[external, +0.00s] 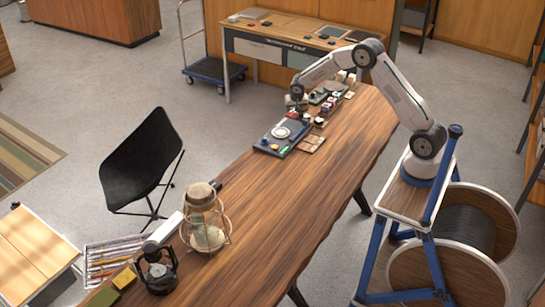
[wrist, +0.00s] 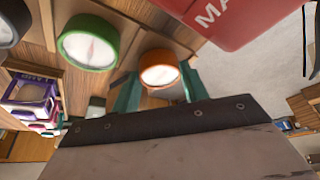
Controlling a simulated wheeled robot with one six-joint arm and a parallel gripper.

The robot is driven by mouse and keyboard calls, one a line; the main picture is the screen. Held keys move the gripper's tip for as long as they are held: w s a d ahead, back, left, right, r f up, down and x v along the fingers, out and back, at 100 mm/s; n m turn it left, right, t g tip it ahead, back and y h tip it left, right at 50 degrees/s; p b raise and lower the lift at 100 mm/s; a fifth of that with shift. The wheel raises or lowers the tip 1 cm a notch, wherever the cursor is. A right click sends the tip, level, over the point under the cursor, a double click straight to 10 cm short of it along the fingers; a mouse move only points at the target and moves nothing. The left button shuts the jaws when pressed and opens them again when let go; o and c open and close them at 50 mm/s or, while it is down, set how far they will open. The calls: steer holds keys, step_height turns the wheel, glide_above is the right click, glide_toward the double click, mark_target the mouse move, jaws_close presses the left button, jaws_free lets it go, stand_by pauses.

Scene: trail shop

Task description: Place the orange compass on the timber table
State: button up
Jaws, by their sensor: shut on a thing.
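The orange compass (wrist: 160,70), a round case with a pale dial, sits between the two teal fingers of my gripper (wrist: 160,84) in the wrist view. The fingers are shut on its sides. In the external view my gripper (external: 297,98) hangs over the far part of the long timber table (external: 262,205), above a cluster of small goods. I cannot make out the compass in that view. The wrist view does not show clearly whether the compass is clear of the wood beneath.
A green compass (wrist: 90,42) lies left of the orange one, with purple boxes (wrist: 30,96) beyond. A red box (wrist: 225,18) is close on the right. On the table stand a blue tray (external: 283,134), a lantern (external: 206,220) and a black lantern (external: 157,268). The table's middle is bare.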

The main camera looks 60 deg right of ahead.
steer(key=shift+f, duration=0.1)
steer(key=o, duration=1.1)
steer(key=shift+v, duration=3.95)
steer(key=s+a+r+n+y, duration=0.1)
steer(key=s+a+r+n, duration=0.15)
steer(key=s+r, duration=0.8)
steer(key=s+a+r+n, duration=0.1)
steer(key=s+a+r, duration=0.3)
steer(key=s+r, duration=0.65)
steer(key=s+a+n, duration=0.1)
steer(key=s+a, duration=0.1)
steer(key=s, duration=0.7)
steer(key=s+a+f+n+g+y, duration=0.1)
steer(key=s+a+n, duration=0.1)
steer(key=s, duration=0.8)
steer(key=s+a+f+n+y, duration=0.1)
steer(key=s+a+n, duration=0.1)
steer(key=s, duration=0.8)
steer(key=shift+s+f+g, duration=0.15)
steer(key=shift+s+g, duration=0.1)
steer(key=shift+g, duration=0.15)
